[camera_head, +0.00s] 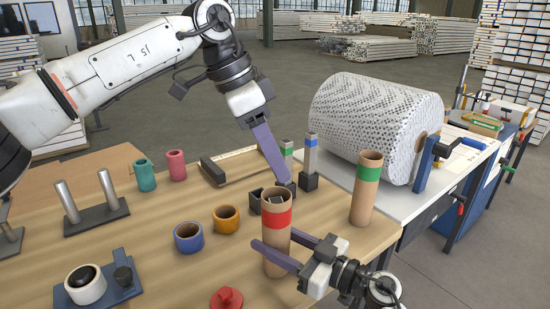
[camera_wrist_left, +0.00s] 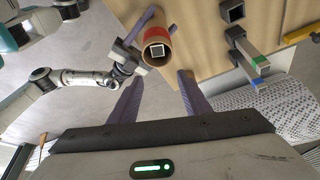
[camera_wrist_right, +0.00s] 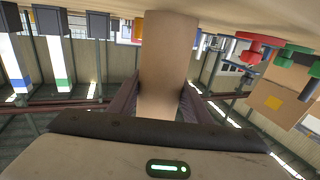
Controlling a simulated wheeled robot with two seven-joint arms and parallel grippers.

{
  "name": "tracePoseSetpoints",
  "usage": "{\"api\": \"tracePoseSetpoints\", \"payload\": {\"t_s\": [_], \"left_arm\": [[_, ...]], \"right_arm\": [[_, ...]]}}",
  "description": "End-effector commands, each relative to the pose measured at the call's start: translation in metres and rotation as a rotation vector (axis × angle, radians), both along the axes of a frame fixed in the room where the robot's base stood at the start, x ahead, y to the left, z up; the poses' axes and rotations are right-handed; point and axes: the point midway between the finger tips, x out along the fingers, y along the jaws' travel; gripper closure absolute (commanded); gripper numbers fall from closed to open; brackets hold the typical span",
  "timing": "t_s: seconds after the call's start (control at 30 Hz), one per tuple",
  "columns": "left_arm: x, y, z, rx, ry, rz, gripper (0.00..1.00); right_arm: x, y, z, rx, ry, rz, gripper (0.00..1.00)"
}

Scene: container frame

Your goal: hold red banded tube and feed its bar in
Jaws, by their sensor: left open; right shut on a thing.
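The red banded tube (camera_head: 277,219) stands upright at the table's front right, brown cardboard with a red band near its top. My right gripper (camera_head: 278,240) is shut around it below the band; the right wrist view also shows the tube (camera_wrist_right: 163,60) between the fingers. In the left wrist view a square-ended bar (camera_wrist_left: 157,50) with a pale rim and dark centre sits inside the tube's mouth. Most of the bar is hidden in the tube. My left gripper (camera_wrist_left: 160,78) is open and empty, above and beside the tube's mouth, fingers apart.
Blue-banded (camera_head: 310,150) and green-banded (camera_head: 287,150) bars stand in dark holders behind the tube, close to my left fingers. A green-banded tube (camera_head: 364,200) stands to the right. Blue (camera_head: 188,238) and orange (camera_head: 226,220) rings and a red knobbed piece (camera_head: 227,299) lie left.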

Motion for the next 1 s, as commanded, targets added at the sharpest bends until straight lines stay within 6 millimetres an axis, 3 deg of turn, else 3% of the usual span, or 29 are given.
{"api": "tracePoseSetpoints", "payload": {"t_s": [0.5, 0.7, 1.0], "left_arm": [[-0.008, 0.037, 0.092, -0.002, -0.003, 0.001, 0.57], [-0.01, 0.043, 0.105, -0.003, -0.002, 0.0, 0.57], [-0.01, 0.043, 0.106, -0.002, -0.001, 0.0, 0.57]], "right_arm": [[0.0, 0.0, 0.0, -0.001, 0.001, 0.0, 0.83], [0.0, 0.0, 0.0, -0.001, 0.001, 0.0, 0.83], [0.0, 0.0, 0.0, -0.001, 0.001, 0.0, 0.83]]}}
